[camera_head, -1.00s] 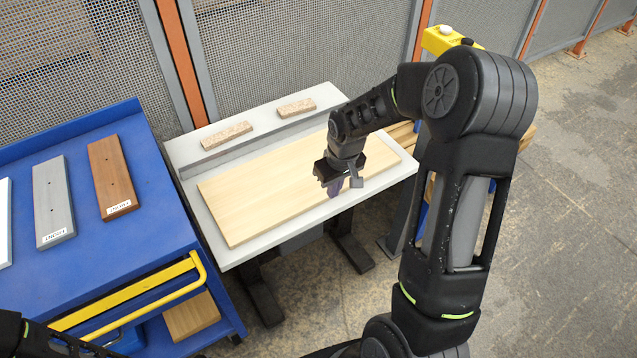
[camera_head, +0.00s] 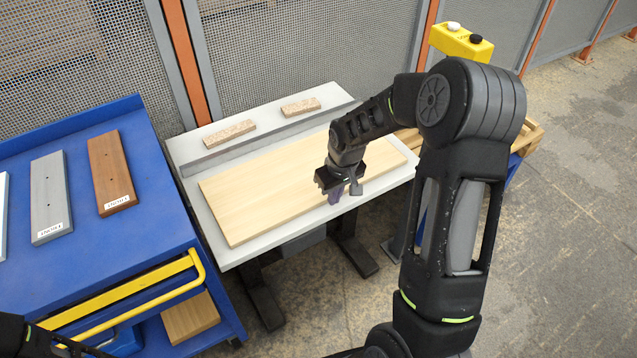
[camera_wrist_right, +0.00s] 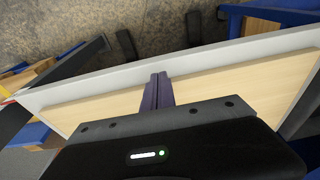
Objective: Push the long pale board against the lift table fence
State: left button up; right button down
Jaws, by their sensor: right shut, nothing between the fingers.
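The long pale board (camera_head: 265,187) lies flat on the white lift table (camera_head: 240,256). The grey fence (camera_head: 240,150) runs along the table behind it, with a strip of bare table showing between them. My right gripper (camera_head: 337,197) is shut and empty, pointing down at the board's front edge, right of its middle. In the right wrist view, the shut purple fingers (camera_wrist_right: 158,92) overlap the board's front edge (camera_wrist_right: 205,83); whether they touch it I cannot tell. Only part of my left arm shows at the lower left corner; its gripper cannot be made out.
Two small speckled blocks (camera_head: 229,133) (camera_head: 300,107) lie behind the fence. A blue cart (camera_head: 110,250) at left holds a grey board (camera_head: 50,195) and a brown board (camera_head: 110,170). A yellow box with buttons (camera_head: 460,41) stands at back right. Mesh panels close off the back.

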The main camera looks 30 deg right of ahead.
jog(key=shift+w+f+b, duration=0.25)
jog(key=shift+f+b, duration=0.3)
jog(key=shift+f, duration=0.4)
jog(key=shift+w, duration=2.5)
jog(key=shift+w+d+r, duration=0.1)
jog(key=shift+w+r, duration=0.05)
jog(key=shift+w, duration=0.05)
jog(key=shift+s, duration=1.25)
